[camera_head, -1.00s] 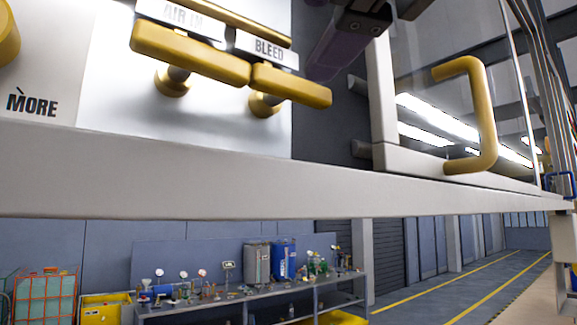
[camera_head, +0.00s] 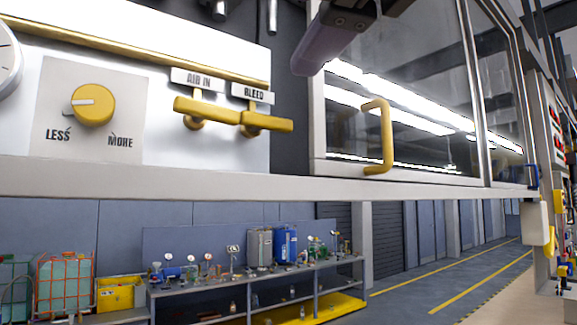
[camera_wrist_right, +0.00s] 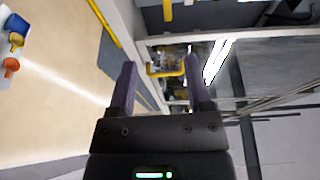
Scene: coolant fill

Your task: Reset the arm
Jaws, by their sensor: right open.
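My right gripper (camera_wrist_right: 160,62) is open in the right wrist view, with its two purple fingers apart and nothing held between them. A yellow door handle (camera_wrist_right: 165,70) shows beyond the fingers, apart from them. In the head view one purple finger (camera_head: 325,45) of my gripper hangs in from the top, in front of the cabinet. The yellow handle (camera_head: 383,135) on the glass door (camera_head: 430,95) is below and right of it. My left gripper is not in view.
The panel has a yellow LESS/MORE knob (camera_head: 93,105), an AIR IN lever (camera_head: 200,110) and a BLEED lever (camera_head: 265,123). A pale ledge (camera_head: 250,188) runs below them. A bench (camera_head: 300,268) stands farther back. The floor aisle (camera_head: 450,285) on the right looks clear.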

